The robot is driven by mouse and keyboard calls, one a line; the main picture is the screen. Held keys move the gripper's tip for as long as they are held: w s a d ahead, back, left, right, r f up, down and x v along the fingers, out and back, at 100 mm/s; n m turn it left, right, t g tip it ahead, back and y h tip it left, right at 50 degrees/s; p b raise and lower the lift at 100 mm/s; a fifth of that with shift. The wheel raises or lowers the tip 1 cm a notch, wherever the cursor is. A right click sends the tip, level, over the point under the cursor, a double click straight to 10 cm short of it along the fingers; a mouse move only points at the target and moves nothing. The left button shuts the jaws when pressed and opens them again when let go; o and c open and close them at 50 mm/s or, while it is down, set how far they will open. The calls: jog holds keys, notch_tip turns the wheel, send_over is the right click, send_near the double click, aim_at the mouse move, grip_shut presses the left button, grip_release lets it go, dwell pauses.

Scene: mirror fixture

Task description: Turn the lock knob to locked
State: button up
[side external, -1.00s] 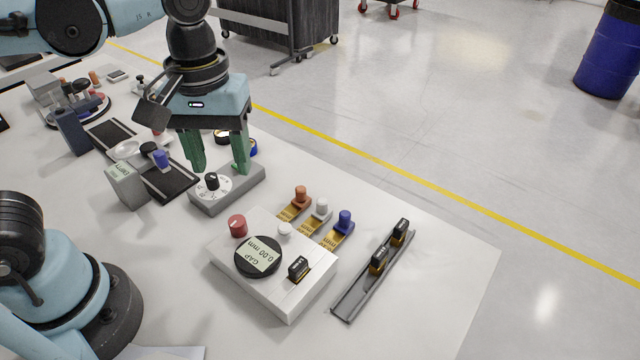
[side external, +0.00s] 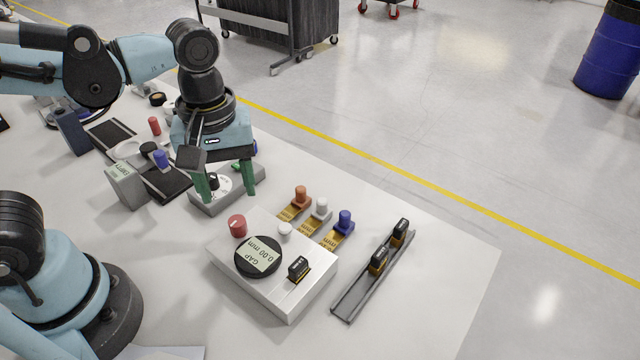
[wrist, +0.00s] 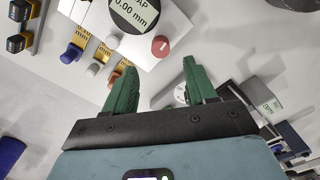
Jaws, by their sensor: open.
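A red knob (side external: 237,226) with a pale mark stands on the corner of the light metal gauge block (side external: 290,306); it also shows beyond my fingertips in the wrist view (wrist: 160,45). A small black knob (side external: 213,181) sits on a white dial on a grey base (side external: 212,207); the dial shows partly behind a finger in the wrist view (wrist: 181,94). I cannot read which knob is labelled as the lock. My gripper (side external: 228,196) has green fingers spread open and empty (wrist: 158,68). It is over the dial base, short of the red knob and apart from it.
The round display (side external: 258,257) reads 0.00 mm. A white button (side external: 285,230) and a black block (side external: 299,269) are on the gauge block. Orange, white and blue knobbed gauges lie behind it. A grey rail (side external: 352,298) with black blocks stands right. The table's front right is clear.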

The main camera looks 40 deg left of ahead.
aim_at(236, 221)
jog(key=shift+f, duration=4.1)
grip_shut()
jog(key=shift+m, duration=0.8)
grip_release()
jog(key=shift+r, duration=0.1)
